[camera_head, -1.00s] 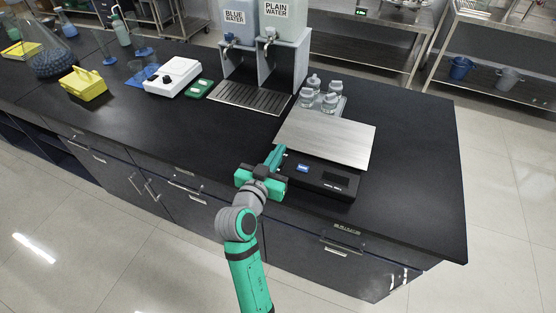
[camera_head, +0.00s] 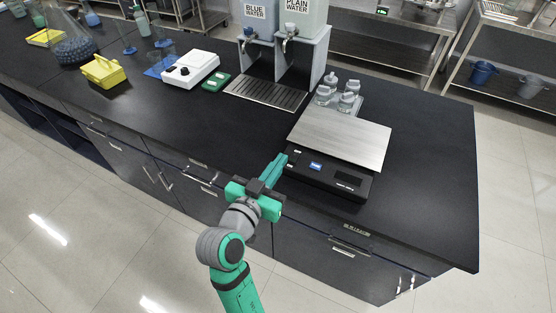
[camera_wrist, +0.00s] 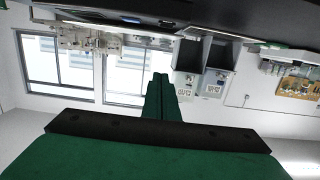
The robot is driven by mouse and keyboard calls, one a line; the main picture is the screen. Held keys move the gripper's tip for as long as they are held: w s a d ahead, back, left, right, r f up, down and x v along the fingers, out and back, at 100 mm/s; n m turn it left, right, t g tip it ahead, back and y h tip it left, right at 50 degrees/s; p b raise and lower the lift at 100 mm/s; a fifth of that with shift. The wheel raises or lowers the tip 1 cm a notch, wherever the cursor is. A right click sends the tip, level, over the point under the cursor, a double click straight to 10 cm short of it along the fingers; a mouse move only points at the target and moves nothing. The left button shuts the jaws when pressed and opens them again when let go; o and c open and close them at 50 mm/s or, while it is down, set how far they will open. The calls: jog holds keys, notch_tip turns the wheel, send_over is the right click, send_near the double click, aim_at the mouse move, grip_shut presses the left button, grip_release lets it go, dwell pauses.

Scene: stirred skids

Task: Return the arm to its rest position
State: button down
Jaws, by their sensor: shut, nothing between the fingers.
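My green gripper (camera_head: 276,168) is at the front edge of the black bench, just left of the balance. Its fingers are together with nothing between them. In the wrist view the closed fingers (camera_wrist: 160,98) point away from the camera, and the room looks upside down. My arm reaches up from the bottom of the head view, bent at the grey joint. Whether the fingertips touch the bench or the balance cannot be told.
The balance (camera_head: 342,140) with its steel plate stands near the front edge. Several glass bottles (camera_head: 338,92) stand behind it. Two water dispensers (camera_head: 290,50), a white stirrer (camera_head: 190,70) and a yellow rack (camera_head: 102,71) are further back. The bench's right end (camera_head: 432,190) is clear.

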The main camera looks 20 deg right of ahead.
jog(key=shift+a+f, duration=0.1)
jog(key=s+a+f+n+t+y, duration=0.2)
jog(key=s+a+f+n+y, duration=0.35)
jog(key=f, duration=0.35)
jog(key=s+a+f+n+t+y, duration=0.2)
jog(key=s+a+f+n+y, duration=0.2)
jog(key=a+f, duration=0.35)
jog(key=s+a+y, duration=0.1)
jog(key=s+a, duration=0.1)
jog(key=s, duration=0.8)
jog(key=s+a+f+y, duration=0.1)
jog(key=s+a+y, duration=0.1)
jog(key=s, duration=0.8)
jog(key=shift+s+a+t, duration=0.35)
jog(key=shift+a+t, duration=0.05)
jog(key=shift+a, duration=0.45)
jog(key=shift+f+n, duration=0.1)
jog(key=shift+n, duration=0.15)
